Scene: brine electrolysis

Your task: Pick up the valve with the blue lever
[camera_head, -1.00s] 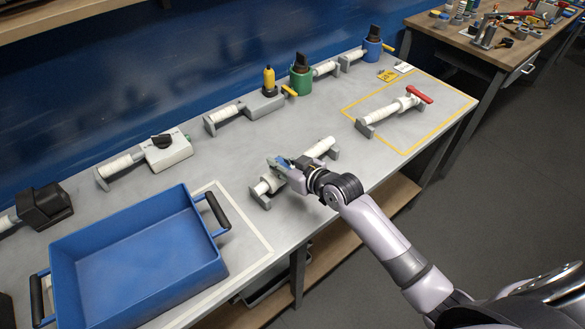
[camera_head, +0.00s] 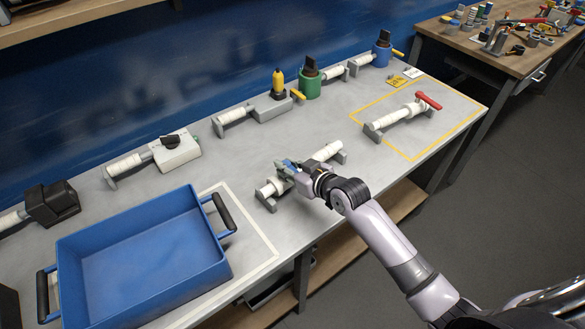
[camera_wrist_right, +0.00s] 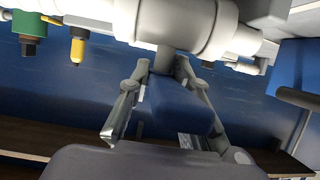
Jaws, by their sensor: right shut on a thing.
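The valve with the blue lever is a white pipe piece (camera_head: 270,189) near the table's front edge, in line with small grey stands. The gripper hides the valve's middle. I cannot tell whether the valve is off its stands. My left gripper is not in view.
A blue tray (camera_head: 72,272) stands at the front left. A red-lever valve (camera_head: 428,101) sits inside a yellow outline at the right. Several other fittings, including a green one (camera_head: 309,83), line the back by the blue wall. Bare table lies between the two rows.

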